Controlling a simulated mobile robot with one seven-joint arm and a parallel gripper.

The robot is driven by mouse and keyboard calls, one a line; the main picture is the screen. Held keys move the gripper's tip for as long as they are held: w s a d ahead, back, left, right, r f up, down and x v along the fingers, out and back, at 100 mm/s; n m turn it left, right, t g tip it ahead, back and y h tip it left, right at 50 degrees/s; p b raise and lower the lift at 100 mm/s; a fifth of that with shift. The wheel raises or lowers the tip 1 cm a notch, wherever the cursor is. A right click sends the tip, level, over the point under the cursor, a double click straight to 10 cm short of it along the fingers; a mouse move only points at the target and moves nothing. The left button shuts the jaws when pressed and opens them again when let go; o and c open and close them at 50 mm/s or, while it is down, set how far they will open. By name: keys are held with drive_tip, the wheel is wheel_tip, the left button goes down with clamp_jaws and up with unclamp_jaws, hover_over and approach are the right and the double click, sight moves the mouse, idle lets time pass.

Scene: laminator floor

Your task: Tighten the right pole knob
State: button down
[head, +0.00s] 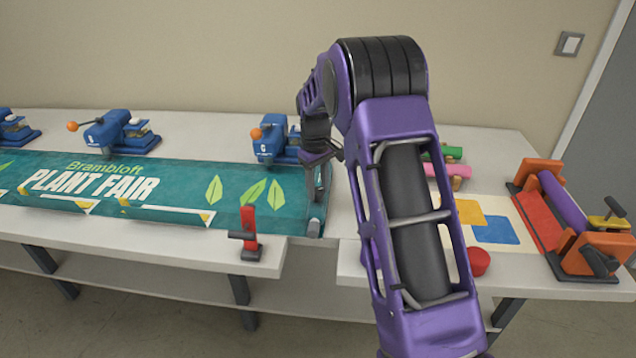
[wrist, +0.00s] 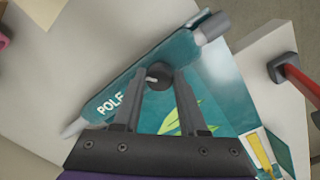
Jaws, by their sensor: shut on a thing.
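The right pole (wrist: 180,47) runs along the right end of the teal banner (head: 95,185). It has grey ends and white lettering, partly hidden by a finger. The dark round right pole knob (wrist: 157,79) sits on the pole between my fingertips, with a small light mark on it. My gripper (wrist: 158,72) is shut on the knob, pointing down at it. In the head view my gripper (head: 320,190) is over the banner's right end, and the knob is hidden there.
A red-handled tool (head: 249,228) stands at the table's front edge, left of my gripper. Blue presses (head: 272,140) line the back. An orange roller machine (head: 575,225) stands at right, with coloured sheets (head: 495,230) and a red round thing (head: 479,261) nearer my arm.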

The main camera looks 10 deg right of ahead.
drive_tip(key=m+p, duration=0.1)
drive_tip(key=m, duration=0.3)
drive_tip(key=shift+r, duration=0.1)
drive_tip(key=shift+a+m+p, duration=0.1)
drive_tip(key=shift+m+p, duration=0.35)
drive_tip(key=shift+m, duration=1.25)
drive_tip(key=shift+c, duration=2.2)
unclamp_jaws()
wheel_tip(320, 180, up, 17)
drive_tip(key=p, duration=0.1)
drive_tip(key=shift+a+r, duration=0.15)
drive_tip(key=shift+a, duration=0.2)
drive_tip(key=shift+w, duration=0.1)
